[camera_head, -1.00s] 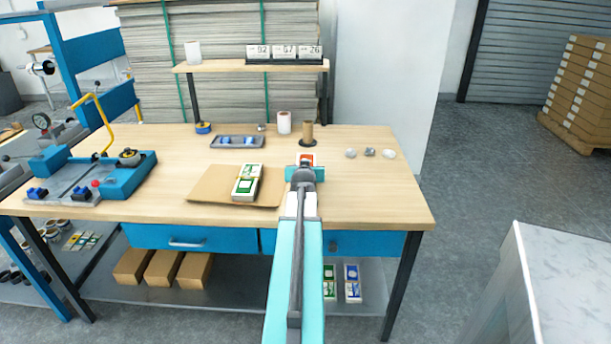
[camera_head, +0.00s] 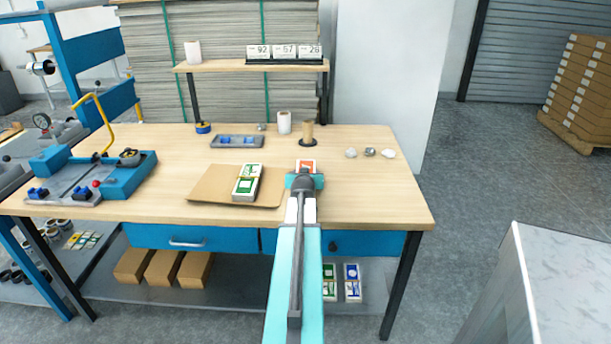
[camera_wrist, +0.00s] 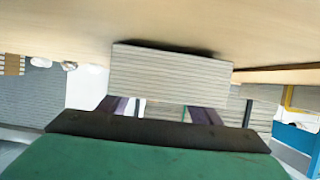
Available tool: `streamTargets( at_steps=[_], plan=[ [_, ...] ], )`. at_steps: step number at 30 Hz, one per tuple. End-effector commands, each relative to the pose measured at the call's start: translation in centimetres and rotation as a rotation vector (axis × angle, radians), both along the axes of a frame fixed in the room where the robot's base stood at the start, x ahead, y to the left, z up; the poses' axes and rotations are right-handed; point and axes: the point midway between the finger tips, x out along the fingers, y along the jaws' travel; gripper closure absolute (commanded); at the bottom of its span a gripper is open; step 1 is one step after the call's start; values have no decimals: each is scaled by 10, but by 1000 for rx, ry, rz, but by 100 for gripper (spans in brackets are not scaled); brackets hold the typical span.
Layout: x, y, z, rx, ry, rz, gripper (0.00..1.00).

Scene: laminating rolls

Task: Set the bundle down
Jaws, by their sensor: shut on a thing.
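The bundle (camera_head: 306,165) is a small stack with an orange and white top. It sits at the far end of my gripper (camera_head: 305,177), over the wooden table (camera_head: 365,190) to the right of the cardboard sheet (camera_head: 212,184). In the wrist view the layered grey-white edges of the bundle (camera_wrist: 170,75) fill the middle, and my gripper (camera_wrist: 165,108) is shut on it. A dark shadow lies along the bundle's edge against the tabletop (camera_wrist: 60,25). The bundle is very close to the table; I cannot tell whether it touches. My arm hides part of the table.
Green and white bundles (camera_head: 246,182) lie on the cardboard sheet. A grey tray (camera_head: 237,142), a white roll (camera_head: 284,122) and a brown roll on a stand (camera_head: 307,132) are behind. Small grey lumps (camera_head: 370,152) lie right. The table's right front is clear.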

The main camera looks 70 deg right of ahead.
Motion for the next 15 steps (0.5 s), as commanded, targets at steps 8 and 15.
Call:
streamTargets(
  at_steps=[8,15],
  plan=[
    [0,0,-2,-2,-1,0,74],
    [0,0,-6,-2,-1,0,74]
  ],
)
